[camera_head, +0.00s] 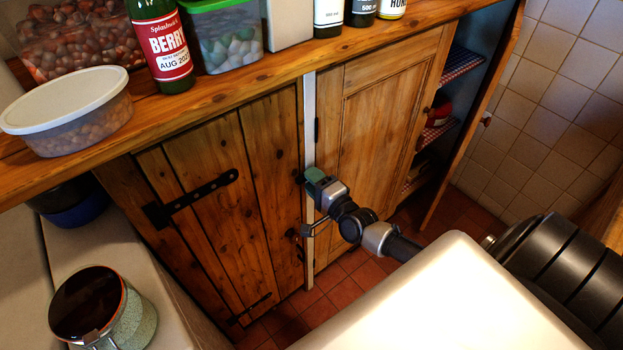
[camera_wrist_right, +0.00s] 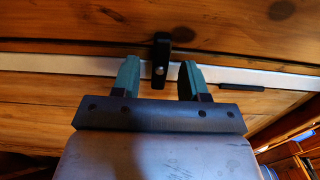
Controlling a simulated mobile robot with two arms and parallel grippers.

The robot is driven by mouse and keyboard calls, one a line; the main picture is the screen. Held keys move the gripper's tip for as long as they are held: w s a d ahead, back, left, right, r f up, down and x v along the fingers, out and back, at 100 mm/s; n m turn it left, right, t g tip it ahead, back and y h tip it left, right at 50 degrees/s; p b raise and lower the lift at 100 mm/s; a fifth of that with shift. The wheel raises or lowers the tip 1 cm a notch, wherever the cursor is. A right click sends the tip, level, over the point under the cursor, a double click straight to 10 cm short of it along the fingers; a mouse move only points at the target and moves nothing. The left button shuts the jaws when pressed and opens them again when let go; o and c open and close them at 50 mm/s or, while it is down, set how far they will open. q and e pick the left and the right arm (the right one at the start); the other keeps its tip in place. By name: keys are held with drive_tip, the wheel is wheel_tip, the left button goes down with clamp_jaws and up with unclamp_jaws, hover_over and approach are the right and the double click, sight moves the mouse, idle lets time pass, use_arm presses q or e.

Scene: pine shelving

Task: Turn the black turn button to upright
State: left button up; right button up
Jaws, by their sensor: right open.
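The black turn button (camera_wrist_right: 161,50) shows in the wrist view, a short dark bar with a pale screw near one end. It lies across the white strip (camera_wrist_right: 70,64), not along it. In the head view the strip (camera_head: 309,120) runs upright between two cabinet doors, so the button lies about level. My right gripper (camera_head: 317,178) is at the strip and hides most of the button there. In the wrist view the green fingers of my right gripper (camera_wrist_right: 160,75) are open, one on each side of the button, with gaps visible. My left gripper is not in view.
A plank door (camera_head: 215,185) with black strap hinges is left of the strip; a panelled door (camera_head: 370,140) is right of it. The wooden counter (camera_head: 240,85) above carries bottles and tubs. An open door (camera_head: 475,120) stands farther right. A lidded jar (camera_head: 130,310) is lower left.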

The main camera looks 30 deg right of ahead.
drive_tip(key=shift+w, duration=0.4)
drive_tip(key=shift+c, duration=0.2)
clamp_jaws()
drive_tip(key=shift+n, duration=0.4)
drive_tip(key=n+p, duration=0.3)
drive_tip(key=n, duration=1.4)
drive_tip(key=shift+f, duration=0.1)
